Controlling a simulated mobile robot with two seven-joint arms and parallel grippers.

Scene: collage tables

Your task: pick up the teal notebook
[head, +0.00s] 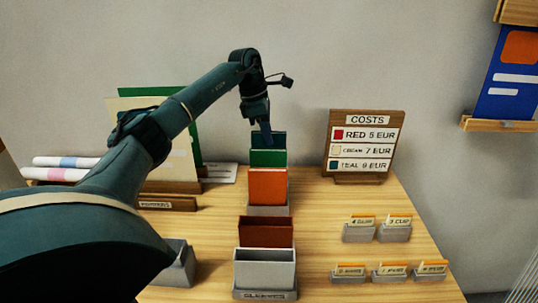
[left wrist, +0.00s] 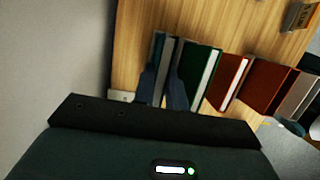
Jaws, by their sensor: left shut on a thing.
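The teal notebook (head: 277,141) stands upright at the far end of a row of notebooks in the head view. It also shows in the left wrist view (left wrist: 164,50), with a dark teal cover and pale page edges. My left gripper (head: 265,129) reaches down onto its top edge from above. In the left wrist view my left gripper (left wrist: 162,92) has one finger on each side of the notebook and is shut on it. The notebook's lower part is hidden behind the green notebook (head: 268,158). My right gripper is in neither view.
A costs sign (head: 363,145) stands to the right, with small card holders (head: 394,233) nearer. A wall lies behind.

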